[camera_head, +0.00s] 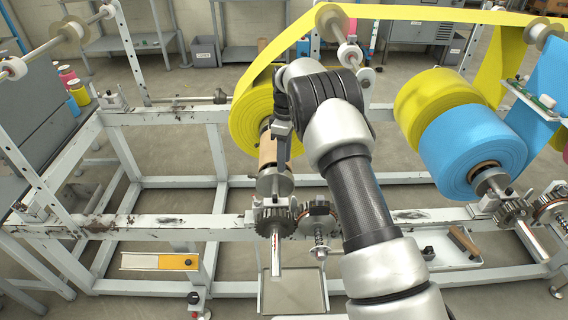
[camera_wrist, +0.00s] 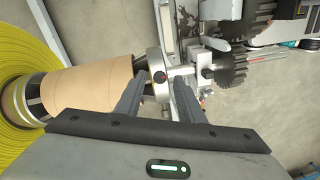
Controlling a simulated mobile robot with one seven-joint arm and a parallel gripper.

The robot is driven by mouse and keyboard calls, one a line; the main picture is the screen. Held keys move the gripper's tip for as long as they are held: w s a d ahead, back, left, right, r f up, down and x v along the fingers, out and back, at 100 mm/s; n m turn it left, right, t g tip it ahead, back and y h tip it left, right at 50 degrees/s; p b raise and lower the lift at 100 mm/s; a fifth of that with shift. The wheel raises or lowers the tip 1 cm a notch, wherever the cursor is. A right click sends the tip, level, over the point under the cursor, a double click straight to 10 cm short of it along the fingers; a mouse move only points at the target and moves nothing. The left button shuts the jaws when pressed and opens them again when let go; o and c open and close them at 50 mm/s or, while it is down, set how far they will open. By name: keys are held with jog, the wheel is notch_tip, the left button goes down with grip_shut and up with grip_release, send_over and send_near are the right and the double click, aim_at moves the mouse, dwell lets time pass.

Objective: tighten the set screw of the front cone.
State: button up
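The front cone (camera_head: 275,183) is a grey metal flange on the shaft, at the near end of the yellow film roll's cardboard core (camera_head: 267,148). In the wrist view the cone (camera_wrist: 154,60) stands against the brown core (camera_wrist: 88,88). A small dark screw head (camera_wrist: 160,76), apparently the set screw, shows on the cone's side. My gripper (camera_wrist: 161,80) is open, with one finger on each side of this screw head. I see no finger clearly closed on it. In the head view my gripper (camera_head: 282,135) is above the core and partly hidden by my arm.
A dark gear (camera_head: 274,220) sits on the shaft in front of the cone, beside another gear (camera_head: 316,217). A blue roll (camera_head: 465,145) hangs at right. A white tray (camera_head: 448,252) holds a wooden-handled tool. A yellow-and-white level-like bar (camera_head: 160,262) is at lower left.

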jog(key=shift+f, duration=0.65)
grip_shut()
